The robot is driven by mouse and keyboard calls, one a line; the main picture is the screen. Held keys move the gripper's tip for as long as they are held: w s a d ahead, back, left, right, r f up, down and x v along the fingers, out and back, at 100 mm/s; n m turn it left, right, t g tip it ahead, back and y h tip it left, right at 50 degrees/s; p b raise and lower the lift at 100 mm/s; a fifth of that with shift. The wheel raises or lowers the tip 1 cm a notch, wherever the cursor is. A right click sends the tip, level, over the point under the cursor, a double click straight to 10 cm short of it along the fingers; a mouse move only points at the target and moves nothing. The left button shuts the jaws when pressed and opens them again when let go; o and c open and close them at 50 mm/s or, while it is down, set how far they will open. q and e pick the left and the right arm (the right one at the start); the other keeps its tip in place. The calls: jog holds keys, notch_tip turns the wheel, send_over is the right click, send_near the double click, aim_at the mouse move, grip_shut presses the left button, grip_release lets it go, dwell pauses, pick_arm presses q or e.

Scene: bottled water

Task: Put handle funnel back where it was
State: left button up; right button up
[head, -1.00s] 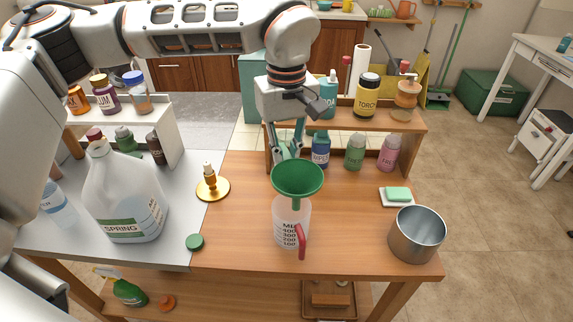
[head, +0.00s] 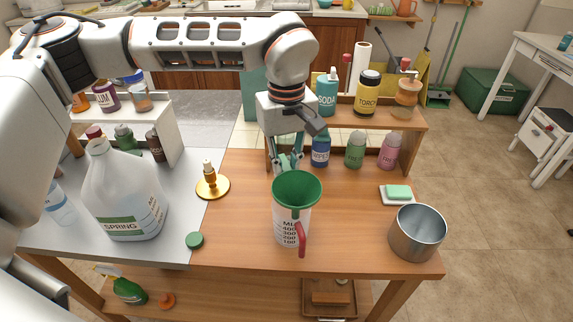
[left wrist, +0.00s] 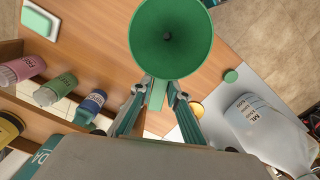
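The green handle funnel (head: 297,187) is at the mouth of the clear measuring jug (head: 288,232), which has a red handle. Its spout is hidden inside the jug. I cannot tell whether the funnel rests on the rim. My left gripper (head: 287,163) is behind the funnel, pointing down, with its fingers at the funnel's handle. In the left wrist view, the funnel's bowl (left wrist: 171,36) lies beyond the fingertips and its green handle (left wrist: 157,95) is between the two fingers (left wrist: 159,88). My right gripper is out of view.
A steel pot (head: 417,233) and a green sponge (head: 398,192) stand at right. Bottles line the shelf (head: 395,122) behind. A brass candlestick-like piece (head: 211,184), a green cap (head: 194,240) and a large water jug (head: 122,190) are at left. Bare tabletop (head: 345,215) lies right of the jug.

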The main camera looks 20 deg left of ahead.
pick_arm(q)
jog(key=shift+o, duration=1)
jog(key=shift+r, duration=0.1)
notch_tip(320, 180, up, 13)
jog(key=shift+p, duration=0.4)
